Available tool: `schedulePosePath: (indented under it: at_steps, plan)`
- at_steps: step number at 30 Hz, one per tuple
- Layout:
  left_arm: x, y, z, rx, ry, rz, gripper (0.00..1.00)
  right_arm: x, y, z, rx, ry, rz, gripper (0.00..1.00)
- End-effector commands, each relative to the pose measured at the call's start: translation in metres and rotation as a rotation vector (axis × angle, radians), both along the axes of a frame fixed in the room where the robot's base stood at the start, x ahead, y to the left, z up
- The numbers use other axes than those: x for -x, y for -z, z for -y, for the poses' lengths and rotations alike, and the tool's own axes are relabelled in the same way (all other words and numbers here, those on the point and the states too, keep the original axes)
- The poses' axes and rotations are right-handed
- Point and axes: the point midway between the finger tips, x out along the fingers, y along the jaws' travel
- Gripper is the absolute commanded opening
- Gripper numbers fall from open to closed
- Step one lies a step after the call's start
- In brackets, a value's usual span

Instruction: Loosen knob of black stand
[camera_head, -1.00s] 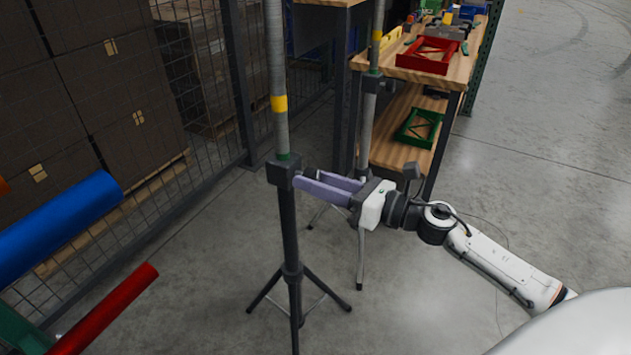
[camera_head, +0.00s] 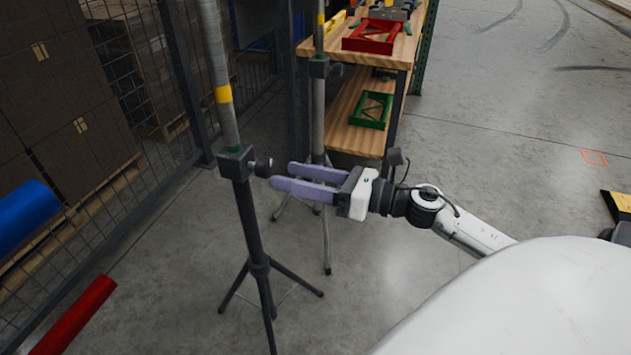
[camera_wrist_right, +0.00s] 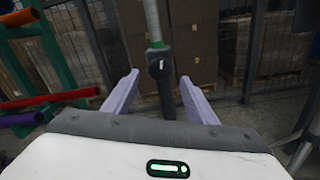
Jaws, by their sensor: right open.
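The black stand (camera_head: 250,222) stands upright on tripod legs at left of centre in the head view, with a grey pole and a yellow band above its collar. Its knob (camera_head: 263,167) sticks out from the right side of the collar. In the right wrist view the knob (camera_wrist_right: 158,66) shows end-on with a light mark, ahead of the fingers and between them. My right gripper (camera_head: 280,177) is open and empty, its two lilac fingers pointing at the knob with a small gap to it. My left gripper is not in view.
A second stand (camera_head: 318,110) with a grey pole is just behind my right gripper. A wooden workbench (camera_head: 390,58) holds a red frame (camera_head: 371,36) and a green frame (camera_head: 371,110). Blue (camera_head: 22,215) and red (camera_head: 75,315) tubes are at left. Floor at right is largely clear.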

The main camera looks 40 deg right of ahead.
Motion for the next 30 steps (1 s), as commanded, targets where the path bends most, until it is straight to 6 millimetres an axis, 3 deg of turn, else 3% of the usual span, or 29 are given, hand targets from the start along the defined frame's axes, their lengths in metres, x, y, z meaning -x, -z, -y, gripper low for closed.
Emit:
schedulePosePath:
  at_steps: [9,30]
  plan:
    - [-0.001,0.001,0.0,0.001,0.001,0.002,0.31,0.038,0.001,0.022,-0.002,0.0,-0.001,0.52]
    - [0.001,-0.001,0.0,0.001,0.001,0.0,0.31,0.041,0.001,0.023,-0.033,0.01,-0.013,0.52]
